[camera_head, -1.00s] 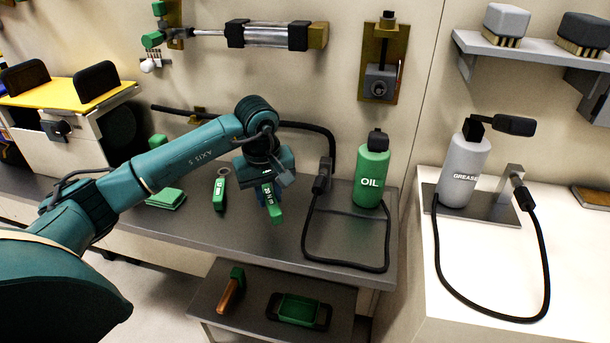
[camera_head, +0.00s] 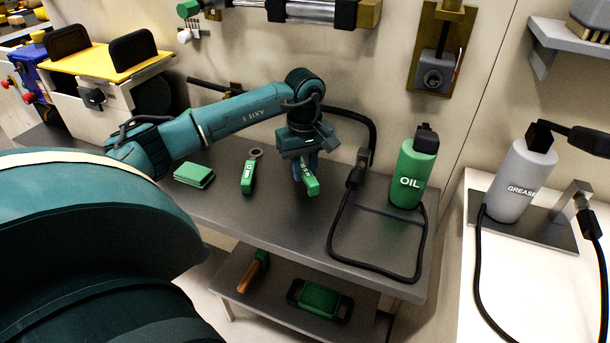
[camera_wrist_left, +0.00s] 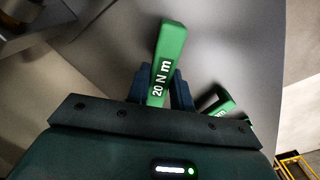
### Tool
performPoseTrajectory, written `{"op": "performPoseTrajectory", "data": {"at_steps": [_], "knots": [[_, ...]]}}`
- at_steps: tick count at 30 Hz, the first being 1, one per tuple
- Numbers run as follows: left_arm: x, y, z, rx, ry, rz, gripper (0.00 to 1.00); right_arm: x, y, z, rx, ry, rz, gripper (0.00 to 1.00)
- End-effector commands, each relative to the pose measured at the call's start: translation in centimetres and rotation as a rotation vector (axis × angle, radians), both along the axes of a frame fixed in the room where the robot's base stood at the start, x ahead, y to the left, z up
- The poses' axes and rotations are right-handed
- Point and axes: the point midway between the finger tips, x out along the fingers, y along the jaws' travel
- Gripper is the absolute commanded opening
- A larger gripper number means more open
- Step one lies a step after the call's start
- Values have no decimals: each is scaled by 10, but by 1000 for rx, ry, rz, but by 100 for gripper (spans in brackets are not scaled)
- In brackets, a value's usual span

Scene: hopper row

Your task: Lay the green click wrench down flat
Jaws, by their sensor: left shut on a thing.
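My left gripper (camera_head: 304,168) is shut on a green click wrench (camera_head: 309,184), over the dark grey bench. In the left wrist view the green wrench (camera_wrist_left: 169,50) sticks out from between the blue fingers (camera_wrist_left: 160,87), with "20 N m" printed on it. The gripper hides its other end. I cannot tell whether the wrench touches the bench top. A second green wrench with a grey ring head (camera_head: 248,177) lies on the bench to the left and partly shows in the left wrist view (camera_wrist_left: 217,101). My right gripper is not in view.
A folded green cloth (camera_head: 194,175) lies further left on the bench (camera_head: 262,222). A green oil bottle (camera_head: 413,171) and a black hose loop (camera_head: 333,235) stand to the right. A lower shelf holds a green tray (camera_head: 319,299). The bench front is bare.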

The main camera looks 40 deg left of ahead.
Motion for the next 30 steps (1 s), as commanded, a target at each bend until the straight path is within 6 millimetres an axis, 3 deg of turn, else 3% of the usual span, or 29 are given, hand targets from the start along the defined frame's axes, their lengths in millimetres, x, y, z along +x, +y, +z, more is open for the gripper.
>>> {"op": "performPoseTrajectory", "data": {"at_steps": [5,14,15,23,30], "knots": [[0,-1,-24,-1,0,0,0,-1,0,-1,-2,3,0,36],[0,0,-27,0,-1,0,0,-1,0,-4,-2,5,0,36],[0,0,-27,0,0,-1,24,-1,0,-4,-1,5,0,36],[0,0,-27,0,0,-1,44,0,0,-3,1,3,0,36],[0,0,-25,0,0,0,44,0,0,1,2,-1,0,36]]}}
